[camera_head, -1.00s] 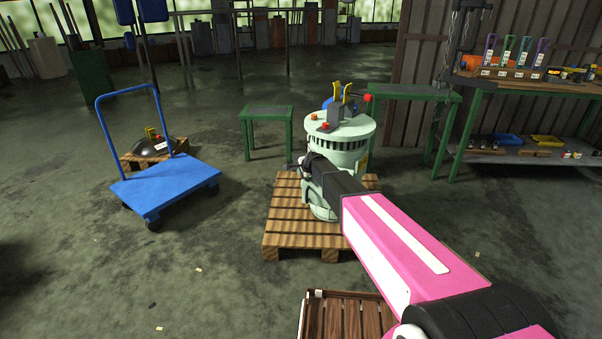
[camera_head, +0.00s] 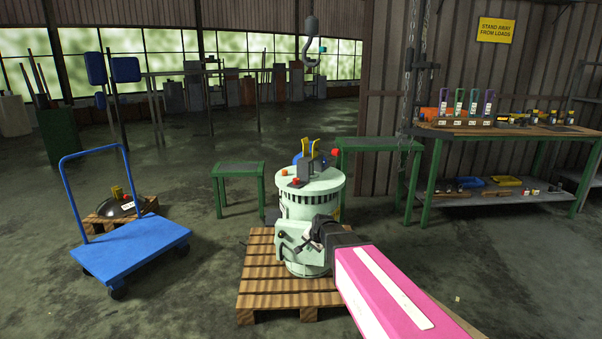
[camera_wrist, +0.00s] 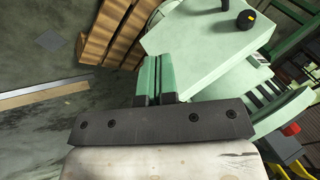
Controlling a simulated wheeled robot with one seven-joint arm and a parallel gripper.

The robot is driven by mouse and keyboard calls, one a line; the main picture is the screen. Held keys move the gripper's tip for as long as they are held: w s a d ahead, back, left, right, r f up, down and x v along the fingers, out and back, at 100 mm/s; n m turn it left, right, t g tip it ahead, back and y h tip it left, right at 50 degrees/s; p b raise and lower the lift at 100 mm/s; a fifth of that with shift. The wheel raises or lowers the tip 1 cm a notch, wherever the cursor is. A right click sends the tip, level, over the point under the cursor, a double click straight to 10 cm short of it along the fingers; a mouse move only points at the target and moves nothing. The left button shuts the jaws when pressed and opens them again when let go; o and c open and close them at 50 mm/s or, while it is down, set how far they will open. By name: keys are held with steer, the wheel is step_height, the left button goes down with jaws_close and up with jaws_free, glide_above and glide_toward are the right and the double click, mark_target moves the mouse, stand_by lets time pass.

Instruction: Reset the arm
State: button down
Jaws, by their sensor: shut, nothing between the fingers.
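My arm (camera_head: 390,300), pink and white, reaches in from the lower right of the head view. My gripper (camera_head: 314,236) is in front of the pale green disperser machine (camera_head: 310,203), close to the box on its side; I cannot tell whether they touch. In the wrist view my gripper (camera_wrist: 155,78) shows its green-edged fingers together with nothing between them. The box (camera_wrist: 205,45) with a black knob (camera_wrist: 246,19) fills the upper right there. The machine stands upright on a wooden pallet (camera_head: 262,290).
A blue trolley (camera_head: 135,248) stands at the left, by a dark dome on a small pallet (camera_head: 105,220). Green tables (camera_head: 238,168) stand behind the machine. A workbench (camera_head: 510,133) with tools is at the right. A hook (camera_head: 311,52) hangs at the back. Open floor lies between trolley and pallet.

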steer(key=s+d+f+n+g+h, duration=0.1)
steer(key=s+d+n+g, duration=0.1)
steer(key=s+d, duration=0.6)
steer(key=s+d+f+n+g+h, duration=0.1)
steer(key=s+d+n+g, duration=0.2)
steer(key=s+d, duration=0.4)
steer(key=s+n, duration=0.1)
steer(key=s, duration=0.6)
steer(key=shift+s+d+n+h, duration=0.15)
steer(key=shift+d+n+h, duration=0.2)
steer(key=shift+n+h, duration=0.05)
